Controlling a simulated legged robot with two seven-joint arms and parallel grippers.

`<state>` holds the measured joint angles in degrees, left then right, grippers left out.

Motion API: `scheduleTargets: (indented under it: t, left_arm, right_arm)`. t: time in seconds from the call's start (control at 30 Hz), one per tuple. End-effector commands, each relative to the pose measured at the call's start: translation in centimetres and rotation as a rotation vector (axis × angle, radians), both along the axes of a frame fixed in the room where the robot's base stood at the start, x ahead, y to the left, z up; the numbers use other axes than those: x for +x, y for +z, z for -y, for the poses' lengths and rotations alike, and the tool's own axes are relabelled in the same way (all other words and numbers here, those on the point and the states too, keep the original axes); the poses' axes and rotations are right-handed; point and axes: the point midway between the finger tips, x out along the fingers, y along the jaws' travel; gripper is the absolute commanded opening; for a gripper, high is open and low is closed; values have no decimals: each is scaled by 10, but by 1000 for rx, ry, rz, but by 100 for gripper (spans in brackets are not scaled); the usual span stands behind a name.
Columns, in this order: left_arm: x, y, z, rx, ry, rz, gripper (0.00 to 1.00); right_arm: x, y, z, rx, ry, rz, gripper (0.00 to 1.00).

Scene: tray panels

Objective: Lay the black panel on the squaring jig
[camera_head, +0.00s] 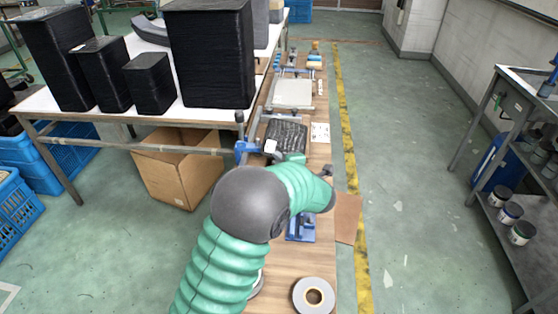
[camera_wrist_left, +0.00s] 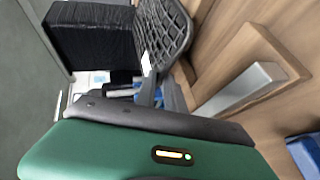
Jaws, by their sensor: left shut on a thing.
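The black panel (camera_head: 287,133) has a ribbed surface and a small white label. It is at the end of my green left arm, above the long wooden bench. In the left wrist view the panel (camera_wrist_left: 166,28) stands steeply tilted, with its lower edge at the dark fingers. My left gripper (camera_wrist_left: 150,92) is shut on that edge; in the head view the arm and panel mostly hide its fingers. A pale flat plate (camera_head: 292,93) lies farther along the bench. I cannot tell for certain which fixture is the squaring jig. My right gripper is not in view.
A blue clamp (camera_head: 246,148) is close to the panel's left side. A white table (camera_head: 150,112) with tall black stacks stands left. A blue tool (camera_head: 301,228) and a tape roll (camera_head: 314,296) are on the near bench. A metal bar (camera_wrist_left: 240,90) lies on wood in the wrist view.

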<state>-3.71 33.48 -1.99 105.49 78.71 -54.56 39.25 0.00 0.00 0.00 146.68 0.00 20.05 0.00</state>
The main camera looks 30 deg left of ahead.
Motion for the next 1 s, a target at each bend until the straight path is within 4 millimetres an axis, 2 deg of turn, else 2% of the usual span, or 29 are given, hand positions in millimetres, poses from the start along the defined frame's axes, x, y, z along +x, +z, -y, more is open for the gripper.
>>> scheduleTargets:
  t: [0.03,0.2,0.83,0.87,1.0]
  left_arm:
    - [-1,-7,1,-8,-2,-8,0]
    - [-1,-9,2,-8,-2,-8,0]
    - [-1,-10,2,-8,-3,-8,0]
    - [-1,-10,2,-8,-3,-8,17]
    - [-1,-8,1,-6,-3,-7,36]
  right_arm:
    - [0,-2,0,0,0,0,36]
    - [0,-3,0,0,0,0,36]
    - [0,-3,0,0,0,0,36]
    - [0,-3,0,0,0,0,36]
    - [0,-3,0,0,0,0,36]
